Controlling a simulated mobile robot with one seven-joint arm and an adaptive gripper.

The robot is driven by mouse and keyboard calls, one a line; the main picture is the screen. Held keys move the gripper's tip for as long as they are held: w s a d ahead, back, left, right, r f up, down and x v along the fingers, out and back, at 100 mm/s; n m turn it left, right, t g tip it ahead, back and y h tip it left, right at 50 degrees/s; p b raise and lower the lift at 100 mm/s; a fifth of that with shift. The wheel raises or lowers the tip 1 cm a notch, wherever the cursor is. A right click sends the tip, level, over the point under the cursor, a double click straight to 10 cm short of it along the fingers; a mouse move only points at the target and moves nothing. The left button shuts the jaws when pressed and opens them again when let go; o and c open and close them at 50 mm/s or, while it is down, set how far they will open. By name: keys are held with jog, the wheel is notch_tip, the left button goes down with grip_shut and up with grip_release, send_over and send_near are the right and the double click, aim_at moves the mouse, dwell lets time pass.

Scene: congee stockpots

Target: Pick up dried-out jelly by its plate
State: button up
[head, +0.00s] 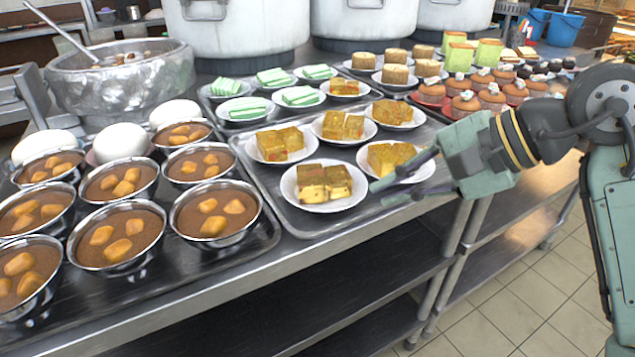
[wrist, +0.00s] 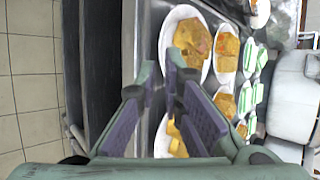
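Several white plates of yellow-orange jelly blocks stand on a metal tray. In the head view the front-left plate (head: 298,202) holds jelly with browner tops (head: 325,176); it also shows in the wrist view (wrist: 166,30). The front-right plate (head: 362,158) holds yellow jelly (head: 388,155) and is partly hidden by my gripper. I cannot tell for certain which jelly is the dried-out one. My gripper (head: 383,192) is open and empty at the tray's front edge, beside the front-right plate. In the wrist view its fingers (wrist: 161,72) stand apart with nothing between them.
Bowls of brown soup (head: 215,212) fill the left tray. Plates of green-white cakes (head: 242,108) stand behind the jellies, with large stockpots (head: 235,35) behind those. Brown desserts (head: 465,103) crowd the right. The floor (head: 540,290) in front of the counter is clear.

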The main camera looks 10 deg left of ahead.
aim_at(350, 204)
jog(key=shift+p+x, duration=0.45)
jog(key=shift+x, duration=3.45)
grip_shut()
jog(key=shift+w+r, duration=0.1)
